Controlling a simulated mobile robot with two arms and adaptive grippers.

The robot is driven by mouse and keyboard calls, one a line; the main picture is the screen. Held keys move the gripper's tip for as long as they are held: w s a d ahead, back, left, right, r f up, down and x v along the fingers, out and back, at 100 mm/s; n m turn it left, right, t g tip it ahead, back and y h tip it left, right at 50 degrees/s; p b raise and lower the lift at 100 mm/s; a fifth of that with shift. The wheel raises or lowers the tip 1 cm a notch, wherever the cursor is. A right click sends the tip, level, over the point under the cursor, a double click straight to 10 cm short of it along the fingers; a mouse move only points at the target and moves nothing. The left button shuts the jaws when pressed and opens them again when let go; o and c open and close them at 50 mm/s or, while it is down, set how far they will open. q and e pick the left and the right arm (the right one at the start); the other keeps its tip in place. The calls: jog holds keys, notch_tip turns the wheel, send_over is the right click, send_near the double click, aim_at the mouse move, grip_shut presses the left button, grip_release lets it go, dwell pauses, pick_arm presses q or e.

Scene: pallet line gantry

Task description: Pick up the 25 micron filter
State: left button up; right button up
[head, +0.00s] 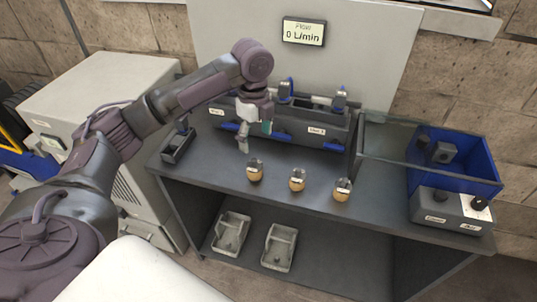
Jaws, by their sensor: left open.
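Three small filters with tan bases and dark and pale upper parts stand upright in a row on the dark bench: a left one (255,171), a middle one (297,180) and a right one (342,190). Their markings are too small to read, so I cannot tell which is 25 micron. My left gripper (243,148) is open and empty, pointing down above the bench, just behind and left of the left filter and apart from it. My right gripper is not in view.
Behind the filters stands a dark housing unit (285,124) with blue levers. A flow display (304,31) reads 0 L/min. A blue bin (467,176) and a grey control box (450,208) are at right. Two grey trays (231,233) (280,247) sit on the lower shelf. Bench front right is clear.

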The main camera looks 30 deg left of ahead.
aim_at(254, 160)
pick_arm(q)
jog(key=f, duration=0.1)
jog(key=s+f, duration=0.1)
jog(key=f, duration=0.1)
jog(key=shift+s+a+f, duration=0.1)
jog(key=shift+a+f, duration=0.1)
jog(key=f, duration=0.3)
jog(key=shift+w, duration=0.2)
jog(key=shift+w+f+p, duration=0.1)
jog(key=shift+f+p, duration=0.25)
jog(key=shift+f, duration=0.55)
notch_tip(254, 160, down, 4)
jog(key=shift+a+r+p, duration=0.1)
jog(key=shift+r+p, duration=0.1)
jog(key=shift+p, duration=0.1)
jog(key=shift+f, duration=0.4)
jog(key=shift+c, duration=0.2)
jog(key=c, duration=1.2)
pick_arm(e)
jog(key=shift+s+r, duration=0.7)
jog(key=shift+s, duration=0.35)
pick_arm(q)
jog(key=shift+c, duration=0.2)
